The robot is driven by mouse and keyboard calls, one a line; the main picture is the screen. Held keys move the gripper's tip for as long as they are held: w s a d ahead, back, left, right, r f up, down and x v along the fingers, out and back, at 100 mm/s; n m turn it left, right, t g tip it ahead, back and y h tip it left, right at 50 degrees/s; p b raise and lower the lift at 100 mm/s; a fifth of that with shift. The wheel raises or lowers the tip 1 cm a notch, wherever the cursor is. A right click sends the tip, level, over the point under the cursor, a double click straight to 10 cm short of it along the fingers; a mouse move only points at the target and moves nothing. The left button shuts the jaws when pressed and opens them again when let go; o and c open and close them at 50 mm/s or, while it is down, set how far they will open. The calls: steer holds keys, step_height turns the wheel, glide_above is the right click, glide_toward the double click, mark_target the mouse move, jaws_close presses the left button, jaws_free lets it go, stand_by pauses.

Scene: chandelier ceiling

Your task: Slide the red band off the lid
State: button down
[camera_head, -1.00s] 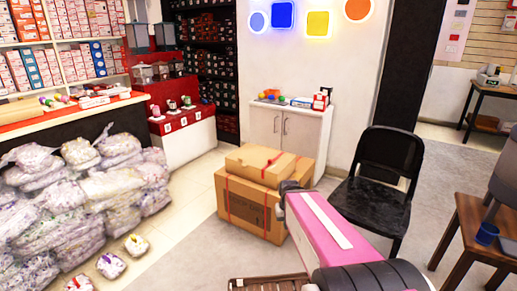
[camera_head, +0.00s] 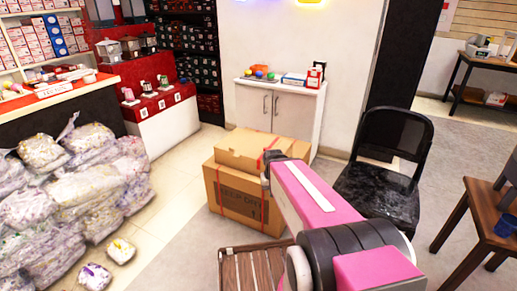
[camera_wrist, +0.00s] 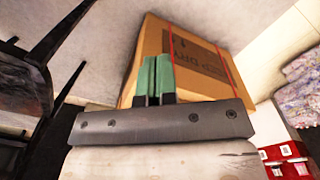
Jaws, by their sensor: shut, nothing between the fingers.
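A large cardboard box (camera_head: 236,197) stands on the floor. A smaller cardboard lid (camera_head: 246,149) rests on top of it. A red band (camera_head: 263,158) runs over the lid, and red strips run down the box sides. The wrist view shows the box (camera_wrist: 205,65) with a red strip (camera_wrist: 172,45) on it. My gripper (camera_wrist: 152,62) has green fingers pressed together with nothing between them, in front of the box. In the head view my arm reaches the lid's right side and hides part of it. Whether my fingers touch the box, I cannot tell.
A black chair (camera_head: 390,185) stands right of the box. A white cabinet (camera_head: 275,110) is behind it. A slatted wooden thing (camera_head: 240,270) lies in front. Wrapped bags (camera_head: 85,180) are piled at left. Free floor (camera_head: 170,215) lies left of the box.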

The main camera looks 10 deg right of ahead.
steer(key=w+a+r+m+t+h, duration=0.1)
steer(key=w+a+r+h, duration=0.1)
steer(key=w, duration=0.9)
steer(key=w+a+r+m+t+h, duration=0.1)
steer(key=w+a+r+h, duration=0.1)
steer(key=w, duration=1)
steer(key=w+a+r+m+t+h, duration=0.1)
steer(key=w+a, duration=0.4)
steer(key=w, duration=0.6)
step_height(320, 180, up, 2)
steer(key=shift+w+a+r+m+h, duration=0.2)
steer(key=shift+m+h, duration=0.3)
steer(key=shift+h, duration=0.3)
glide_toward(263, 152)
steer(key=w+f, duration=0.1)
steer(key=f, duration=0.1)
steer(key=w+a+f, duration=0.1)
steer(key=f, duration=0.1)
steer(key=shift+w, duration=0.35)
steer(key=d, duration=0.3)
steer(key=shift+s+f, duration=0.1)
steer(key=shift+s, duration=0.3)
steer(key=shift+s+d, duration=0.1)
steer(key=shift+d, duration=0.35)
